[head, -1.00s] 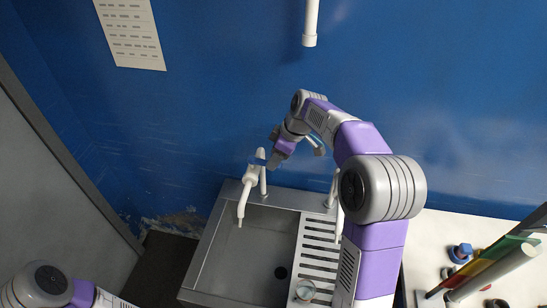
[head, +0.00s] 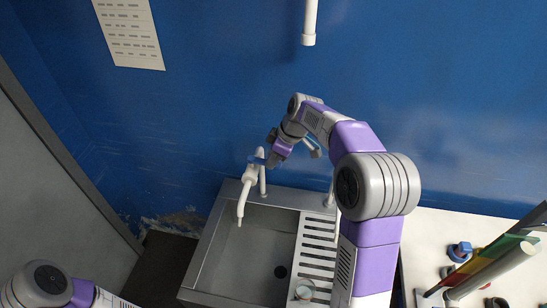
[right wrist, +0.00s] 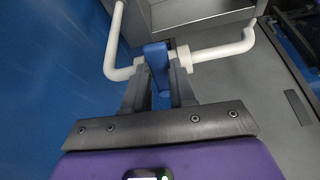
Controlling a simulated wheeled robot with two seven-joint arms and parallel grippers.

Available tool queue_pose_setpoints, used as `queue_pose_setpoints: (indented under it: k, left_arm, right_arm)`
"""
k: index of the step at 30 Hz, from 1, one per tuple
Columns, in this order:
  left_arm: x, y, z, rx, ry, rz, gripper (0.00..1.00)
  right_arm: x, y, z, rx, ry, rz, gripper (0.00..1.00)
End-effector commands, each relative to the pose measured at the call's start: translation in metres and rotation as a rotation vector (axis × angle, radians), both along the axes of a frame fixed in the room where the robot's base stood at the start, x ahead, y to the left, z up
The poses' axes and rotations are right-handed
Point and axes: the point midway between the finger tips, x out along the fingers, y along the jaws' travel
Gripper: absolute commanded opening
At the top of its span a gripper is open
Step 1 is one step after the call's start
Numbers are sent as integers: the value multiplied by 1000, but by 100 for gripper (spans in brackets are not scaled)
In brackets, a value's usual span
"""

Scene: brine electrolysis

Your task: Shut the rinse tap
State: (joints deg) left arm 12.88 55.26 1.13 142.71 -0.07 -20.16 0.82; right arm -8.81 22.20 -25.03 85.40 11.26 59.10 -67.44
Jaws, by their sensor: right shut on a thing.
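The rinse tap (head: 246,190) is a white pipe at the back left of the steel sink (head: 208,252), its spout bent down over the basin. In the right wrist view its white pipe (right wrist: 222,53) runs across the picture, with a blue lever (right wrist: 157,66) at its middle. My right gripper (head: 266,161) is at the tap's top, against the wall side. In the right wrist view its two fingers (right wrist: 158,86) stand on either side of the blue lever and are shut on it. My left gripper is out of view; only part of my left arm shows at bottom left.
Another white upright pipe (head: 336,190) stands at the sink's back right, partly behind my right arm. A glass beaker (head: 304,289) stands on the slotted drainboard (head: 317,250). A white bench (head: 432,238) with small items lies to the right. The blue wall is close behind the tap.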

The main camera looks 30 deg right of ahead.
Motion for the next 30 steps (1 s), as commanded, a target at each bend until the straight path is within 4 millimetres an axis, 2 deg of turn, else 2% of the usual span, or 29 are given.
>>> queue_pose_setpoints:
  k: [9,18,19,23,30]
  left_arm:
    - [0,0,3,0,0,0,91]
    - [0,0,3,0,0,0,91]
    - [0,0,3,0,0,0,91]
    - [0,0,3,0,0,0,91]
    - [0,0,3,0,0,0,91]
  right_arm:
    - [7,-6,1,-1,0,111,0]
    - [7,-6,1,-2,-1,123,0]
    - [7,-6,1,-2,-1,123,29]
    - [7,-6,1,-1,-2,123,49]
    - [7,-6,0,0,0,121,51]
